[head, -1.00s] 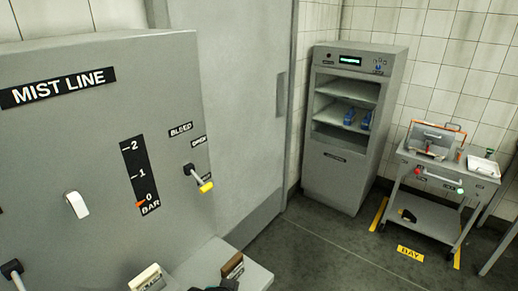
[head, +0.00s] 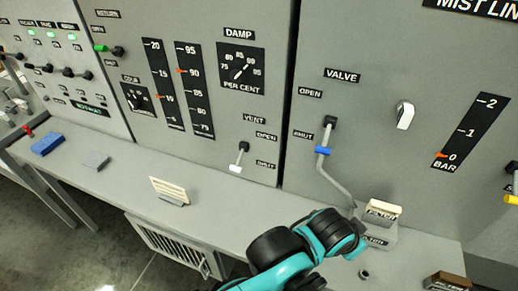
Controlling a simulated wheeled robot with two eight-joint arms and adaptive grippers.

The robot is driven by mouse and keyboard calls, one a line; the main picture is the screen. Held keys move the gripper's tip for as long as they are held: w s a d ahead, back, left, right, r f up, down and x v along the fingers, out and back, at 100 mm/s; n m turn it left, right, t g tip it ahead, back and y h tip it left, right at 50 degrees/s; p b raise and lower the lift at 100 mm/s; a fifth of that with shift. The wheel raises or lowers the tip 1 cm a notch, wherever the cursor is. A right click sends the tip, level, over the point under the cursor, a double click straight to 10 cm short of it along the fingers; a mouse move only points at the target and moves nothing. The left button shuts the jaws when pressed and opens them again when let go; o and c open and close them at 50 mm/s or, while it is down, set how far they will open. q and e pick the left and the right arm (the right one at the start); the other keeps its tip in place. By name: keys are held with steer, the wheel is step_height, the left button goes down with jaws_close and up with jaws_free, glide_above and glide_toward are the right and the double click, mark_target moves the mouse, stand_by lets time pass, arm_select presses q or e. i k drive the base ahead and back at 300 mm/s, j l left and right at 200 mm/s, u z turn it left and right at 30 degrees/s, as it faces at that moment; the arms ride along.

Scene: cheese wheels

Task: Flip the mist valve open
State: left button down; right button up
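The mist valve lever (head: 322,151) is on the grey panel beneath the VALVE label, between the OPEN and SHUT labels. It has a black pivot and a blue grip. The lever hangs downward with its grip beside and a little below SHUT. A grey bent rod (head: 335,181) runs from just under the blue grip toward my teal and black arm. I cannot tell what the rod belongs to. My arm reaches in at the bottom centre, in front of the ledge. I cannot make out fingers of either gripper.
A ledge (head: 225,192) runs under the panels. It carries a cream FILTER block (head: 384,209), a small upright card (head: 170,190) and a blue block (head: 47,144). A vent lever (head: 239,158) is left of the valve. The MIST LINE gauge (head: 470,132) shows at right.

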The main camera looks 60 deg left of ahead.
mark_target(325, 141)
steer(key=u, duration=1.5)
